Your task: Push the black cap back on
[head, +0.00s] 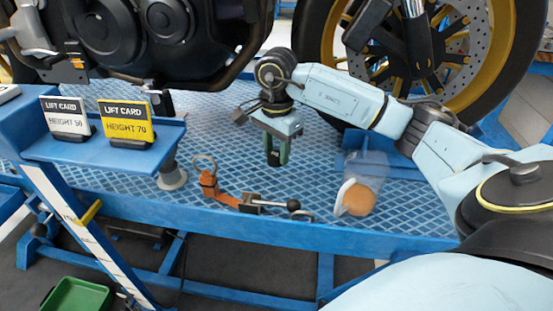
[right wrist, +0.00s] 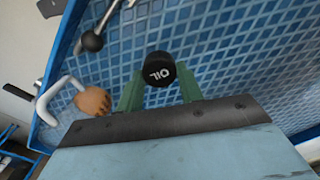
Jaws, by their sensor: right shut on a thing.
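The black cap (right wrist: 159,69), marked OIL on its top, sits between the fingers of my right gripper in the right wrist view. In the head view my right gripper (head: 277,150) points down with its green fingers shut on the cap (head: 274,158), above the blue patterned platform. Nothing shows touching the cap except the fingers. The motorcycle's dark engine (head: 135,40) is at the upper left, to the left of the gripper. The opening that the cap fits cannot be made out. My left gripper is out of view.
A wheel (head: 470,40) is behind my arm. Two lift cards (head: 125,123) stand on a blue shelf.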

